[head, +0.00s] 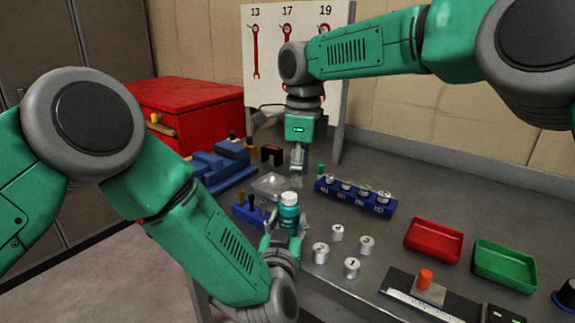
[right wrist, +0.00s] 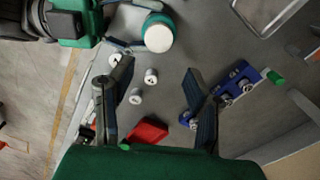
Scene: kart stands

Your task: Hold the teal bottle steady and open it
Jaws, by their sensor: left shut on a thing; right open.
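The teal bottle (head: 289,213) with its white cap (head: 289,198) stands upright near the middle of the bench in the head view. My left gripper (head: 284,232) is shut on the bottle's body from the near side. In the right wrist view the bottle (right wrist: 160,20) is at the top, its white cap (right wrist: 158,37) facing the camera. My right gripper (head: 298,172) is above and behind the bottle, pointing down.
A red tray (head: 433,241) and a green tray (head: 504,262) lie farther right. A clear dish (head: 270,184) and blue holder (head: 248,210) are close left.

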